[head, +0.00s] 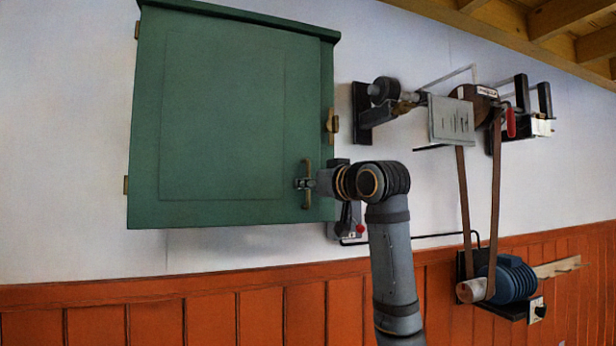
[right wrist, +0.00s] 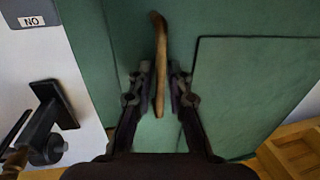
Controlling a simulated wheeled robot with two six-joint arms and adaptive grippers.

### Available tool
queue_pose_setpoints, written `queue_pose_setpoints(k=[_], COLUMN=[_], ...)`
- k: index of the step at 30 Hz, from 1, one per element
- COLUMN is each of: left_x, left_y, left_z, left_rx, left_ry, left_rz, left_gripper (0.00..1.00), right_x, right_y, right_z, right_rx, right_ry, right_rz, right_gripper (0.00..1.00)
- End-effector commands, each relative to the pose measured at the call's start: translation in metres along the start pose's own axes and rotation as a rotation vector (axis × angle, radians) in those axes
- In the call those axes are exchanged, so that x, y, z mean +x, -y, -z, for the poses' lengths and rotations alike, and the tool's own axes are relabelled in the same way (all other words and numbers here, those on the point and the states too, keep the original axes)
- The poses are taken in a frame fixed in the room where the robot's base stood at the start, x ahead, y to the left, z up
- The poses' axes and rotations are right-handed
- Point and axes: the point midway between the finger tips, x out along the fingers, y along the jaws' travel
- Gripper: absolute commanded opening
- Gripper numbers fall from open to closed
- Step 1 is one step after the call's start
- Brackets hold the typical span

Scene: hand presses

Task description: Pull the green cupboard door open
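The green cupboard door (head: 235,115) is on the wall at the upper left of the head view and looks closed. Its upright brass handle (head: 308,184) is near the door's lower right corner. My right gripper (head: 304,184) is at this handle, with the arm coming up from below. In the right wrist view the handle (right wrist: 160,65) stands between the two fingers of the right gripper (right wrist: 161,90). A narrow gap seems to show on each side, so the fingers look open around it. My left gripper is in neither view.
A brass catch (head: 332,125) is on the door's right edge. Right of the cupboard, wall-mounted machinery with a belt (head: 464,200) runs down to a blue motor (head: 512,279). A small red-knobbed device (head: 346,222) sits just below the gripper. The wall left of the cupboard is clear.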

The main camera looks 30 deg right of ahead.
Motion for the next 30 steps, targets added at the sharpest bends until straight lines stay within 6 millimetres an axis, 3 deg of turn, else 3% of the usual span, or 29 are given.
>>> queue_pose_setpoints(k=[8,12,30], left_x=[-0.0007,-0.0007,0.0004], left_y=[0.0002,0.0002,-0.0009], left_z=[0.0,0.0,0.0], left_rx=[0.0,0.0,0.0], left_ry=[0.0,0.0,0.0], left_rz=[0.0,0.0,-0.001], left_gripper=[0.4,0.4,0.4], right_x=[0.0027,0.0026,-0.0002], right_y=[-0.0001,-0.0001,-0.0009], right_z=[-0.0011,-0.001,-0.0013], right_rx=[0.0,0.0,0.0], right_ry=[0.001,0.001,0.0], right_rz=[0.0,0.0,-0.014], right_gripper=[0.17,0.0,0.0])
